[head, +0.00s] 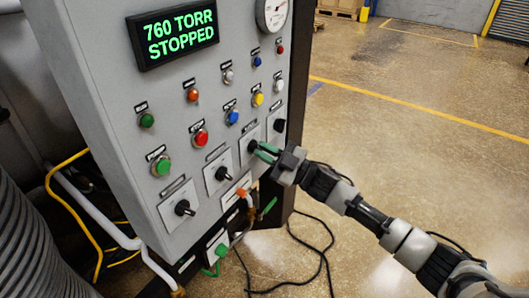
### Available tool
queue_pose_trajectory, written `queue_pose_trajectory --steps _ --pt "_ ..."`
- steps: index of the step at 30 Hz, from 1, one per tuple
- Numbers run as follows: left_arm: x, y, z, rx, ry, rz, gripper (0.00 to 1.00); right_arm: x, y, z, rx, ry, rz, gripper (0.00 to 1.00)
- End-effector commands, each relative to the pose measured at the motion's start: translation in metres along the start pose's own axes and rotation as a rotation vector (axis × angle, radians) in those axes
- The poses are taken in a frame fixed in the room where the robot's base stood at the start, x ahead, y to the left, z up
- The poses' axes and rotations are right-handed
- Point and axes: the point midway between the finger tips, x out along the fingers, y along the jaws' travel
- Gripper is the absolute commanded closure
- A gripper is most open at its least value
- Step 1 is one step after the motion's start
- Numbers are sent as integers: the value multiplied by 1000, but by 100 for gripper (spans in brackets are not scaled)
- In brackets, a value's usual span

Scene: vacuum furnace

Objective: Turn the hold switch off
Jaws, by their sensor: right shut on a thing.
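A grey control panel (112,92) stands at the left and centre. A slanted row of black rotary switches on pale plates runs along its lower part: one at lower left (183,208), a second (223,174), a third (252,147) and one at far right (279,126). Their labels are too small to read, so I cannot tell which is the hold switch. My right gripper (264,151), with green fingertips, is shut on the third switch's knob, partly hiding it. My left gripper is out of view.
A display (173,32) reads "760 TORR STOPPED". Several coloured buttons and lamps sit above the switches, with a red button (200,138) close by. A gauge (272,12) is at the top. Black cable (325,262) lies on the floor. Open floor lies to the right.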

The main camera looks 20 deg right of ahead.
Motion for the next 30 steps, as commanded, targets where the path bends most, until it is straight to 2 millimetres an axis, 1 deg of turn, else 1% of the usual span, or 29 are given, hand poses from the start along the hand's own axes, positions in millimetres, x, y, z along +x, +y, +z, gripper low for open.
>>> queue_pose_trajectory --steps 9,10,14,15,22,24,26,29,30 --pt "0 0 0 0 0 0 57 1 2 -2 -8 4 0 100" --pt "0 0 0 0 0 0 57 1 2 -2 -8 4 1 85" --pt "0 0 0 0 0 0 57 1 1 -2 -7 3 0 65" --pt "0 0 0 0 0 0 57 1 1 -1 -6 3 0 63" --pt "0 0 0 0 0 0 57 0 0 0 -4 1 0 63" --pt "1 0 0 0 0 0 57 -3 0 0 -4 0 0 63" --pt "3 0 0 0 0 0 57 -9 -1 1 -4 -1 -1 63" --pt "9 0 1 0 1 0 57 -26 -1 3 -4 -3 -1 63" --pt "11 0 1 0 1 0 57 -34 -2 3 -5 -4 -1 63"
